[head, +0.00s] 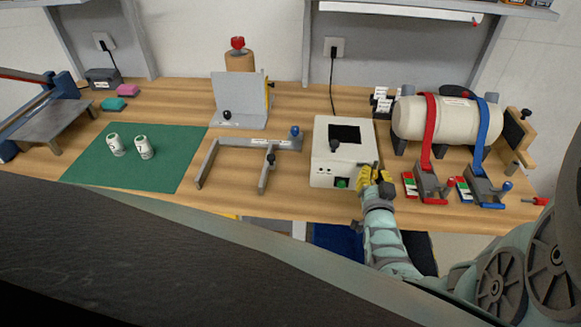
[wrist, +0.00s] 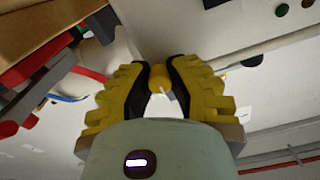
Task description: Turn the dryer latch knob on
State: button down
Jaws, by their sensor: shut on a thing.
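The dryer appears to be the white box (head: 323,160) with a dark window on top, near the table's front edge. It also shows as a pale panel in the wrist view (wrist: 215,30). My gripper (head: 374,176) is at the box's front right corner. In the wrist view my gripper (wrist: 160,82) is shut on a small yellow knob (wrist: 159,77), which sits between the dark finger pads. I take it for the latch knob; its mount and any turn mark are hidden. In the head view my fingers hide this knob.
Close to the right are a red strap ratchet (head: 428,185) and a blue one (head: 482,190). A grey bracket frame (head: 250,143) stands to the left.

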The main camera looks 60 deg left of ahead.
jog(key=n+b, duration=0.2)
jog(key=n, duration=0.1)
jog(key=n+b, duration=0.2)
jog(key=n, duration=0.1)
jog(key=shift+s+a+b, duration=0.1)
jog(key=shift+b, duration=0.2)
jog(key=shift+r+n+b, duration=0.1)
jog(key=shift+n+b, duration=1.35)
jog(key=shift+n, duration=0.75)
jog(key=c, duration=0.8)
grip_release()
jog(key=shift+c, duration=0.2)
jog(key=v, duration=1.2)
